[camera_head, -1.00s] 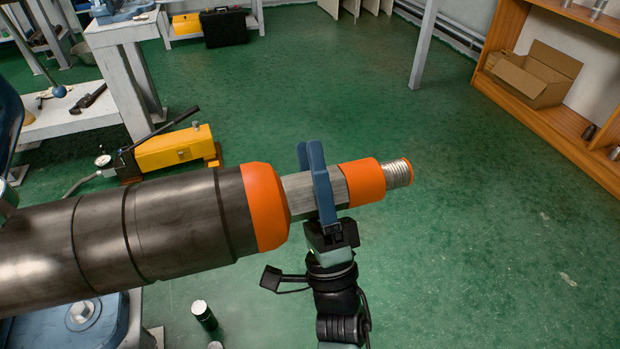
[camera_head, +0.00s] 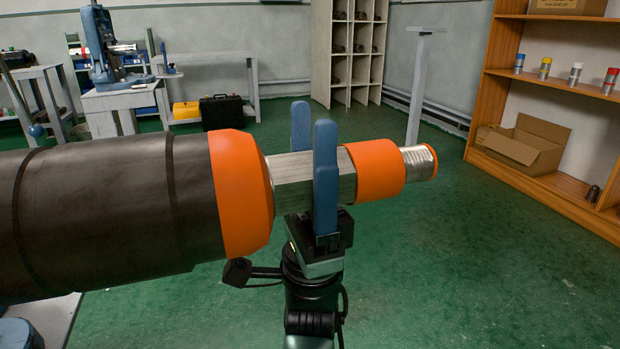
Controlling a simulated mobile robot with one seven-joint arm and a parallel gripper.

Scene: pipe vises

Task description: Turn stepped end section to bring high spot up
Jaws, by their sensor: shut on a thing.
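A large dark pipe (camera_head: 100,210) with an orange collar (camera_head: 238,190) lies nearly level, coming in from the left. From its right end juts the stepped end section: a bare grey faceted length (camera_head: 290,175), an orange band (camera_head: 374,169) and a threaded silver tip (camera_head: 417,160) with an orange rim. My gripper (camera_head: 313,160) comes from below, its two blue fingers upright on either side of the grey faceted length, shut on it. The fingertips stand above the section. The section's far side and underside are hidden.
An orange shelf unit (camera_head: 490,90) with a cardboard box (camera_head: 525,145) stands at the right. At the back are a grey workbench (camera_head: 205,75), a black case (camera_head: 216,112) and a pigeonhole rack (camera_head: 348,50). The green floor (camera_head: 450,260) right of my gripper is clear.

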